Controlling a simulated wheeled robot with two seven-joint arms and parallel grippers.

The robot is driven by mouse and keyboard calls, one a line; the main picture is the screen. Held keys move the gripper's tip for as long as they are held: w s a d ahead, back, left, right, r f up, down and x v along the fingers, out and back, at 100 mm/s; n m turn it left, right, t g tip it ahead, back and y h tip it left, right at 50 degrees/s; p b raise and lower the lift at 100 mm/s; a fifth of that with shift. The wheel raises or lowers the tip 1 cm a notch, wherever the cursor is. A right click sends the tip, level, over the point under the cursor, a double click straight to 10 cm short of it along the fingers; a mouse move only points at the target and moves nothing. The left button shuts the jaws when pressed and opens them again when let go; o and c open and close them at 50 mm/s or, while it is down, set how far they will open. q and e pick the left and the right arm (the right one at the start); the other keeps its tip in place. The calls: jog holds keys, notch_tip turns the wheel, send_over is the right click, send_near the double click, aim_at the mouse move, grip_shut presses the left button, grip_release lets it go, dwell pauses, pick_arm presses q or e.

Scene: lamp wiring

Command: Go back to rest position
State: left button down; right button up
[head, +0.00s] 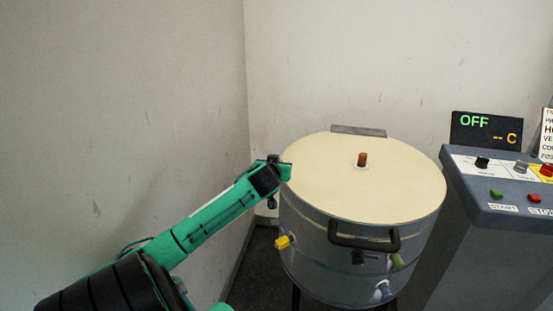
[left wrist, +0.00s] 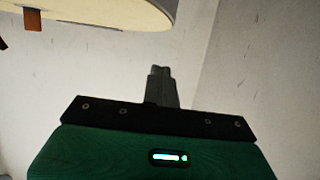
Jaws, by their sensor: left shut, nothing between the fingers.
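My left arm, green and black, comes in from the lower left in the head view. My left gripper (head: 273,186) is at the left side of the round metal drum, close to its rim; I cannot tell whether it touches. In the left wrist view the left gripper's fingers (left wrist: 161,75) are together with nothing between them. My right gripper is not in view.
The drum has a cream lid (head: 330,180) with a brown knob (head: 362,159), a black front handle (head: 363,239) and a yellow fitting (head: 284,242). A control console (head: 500,190) with a display reading OFF (head: 485,131) stands right. Walls close the left and back.

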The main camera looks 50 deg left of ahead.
pick_arm(q)
jog(key=shift+v, duration=0.9)
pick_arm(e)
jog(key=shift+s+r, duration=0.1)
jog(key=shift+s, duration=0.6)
pick_arm(q)
jog(key=shift+f, duration=0.15)
